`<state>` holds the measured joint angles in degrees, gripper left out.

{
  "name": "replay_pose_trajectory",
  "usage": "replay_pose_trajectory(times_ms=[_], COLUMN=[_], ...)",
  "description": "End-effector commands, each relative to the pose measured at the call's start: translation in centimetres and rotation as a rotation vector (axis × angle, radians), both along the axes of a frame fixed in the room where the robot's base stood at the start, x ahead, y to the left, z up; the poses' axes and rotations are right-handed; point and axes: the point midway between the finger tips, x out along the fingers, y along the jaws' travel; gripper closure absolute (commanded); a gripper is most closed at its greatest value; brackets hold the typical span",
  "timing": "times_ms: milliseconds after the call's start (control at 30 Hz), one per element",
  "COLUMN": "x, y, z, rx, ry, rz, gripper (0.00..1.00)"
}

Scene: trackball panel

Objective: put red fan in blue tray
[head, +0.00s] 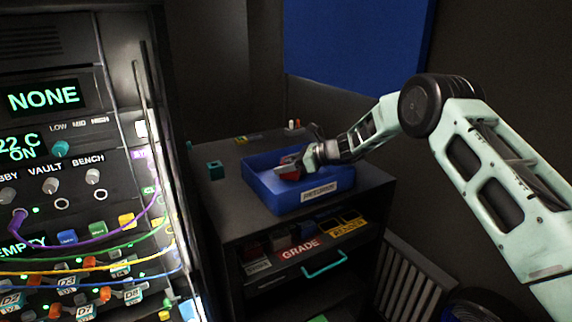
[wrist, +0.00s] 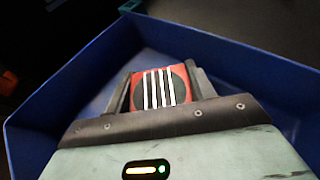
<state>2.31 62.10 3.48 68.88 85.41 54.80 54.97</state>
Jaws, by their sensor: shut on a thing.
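The red fan (wrist: 160,88) is a small red square block with a dark round face crossed by white bars. My gripper (wrist: 158,92) is shut on it, one finger on each side. In the head view my gripper (head: 297,166) is over the blue tray (head: 265,192), with the red fan (head: 288,160) between its fingers. The tray's blue walls (wrist: 75,80) surround the fan in the wrist view. I cannot tell whether the fan touches the tray floor.
The tray stands on a dark cabinet (head: 228,215) and has a white front label. A small teal block (head: 215,170) is left of it. Shelves below hold several items. A panel with knobs and coloured cables (head: 80,200) stands at the left. A blue board (head: 360,40) hangs behind.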

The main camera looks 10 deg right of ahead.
Motion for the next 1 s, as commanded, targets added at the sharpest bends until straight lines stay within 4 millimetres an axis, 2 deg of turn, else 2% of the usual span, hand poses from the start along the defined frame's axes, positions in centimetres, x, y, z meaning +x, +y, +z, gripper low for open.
replay_pose_trajectory(times_ms=[400, 433, 500, 867, 1000], x=[0.0, 0.0, 0.0, 0.0, -0.7], y=[0.0, 0.0, 0.0, 0.0, -1.8], z=[-1.0, -0.9, -0.9, -0.3, 0.0], rx=[0.001, 0.000, 0.000, 0.000, -0.001], ry=[0.000, -0.001, -0.001, -0.001, -0.002], rz=[0.000, 0.000, 0.000, 0.000, -0.005], gripper=[0.70, 0.40, 0.24, 0.24, 0.24])
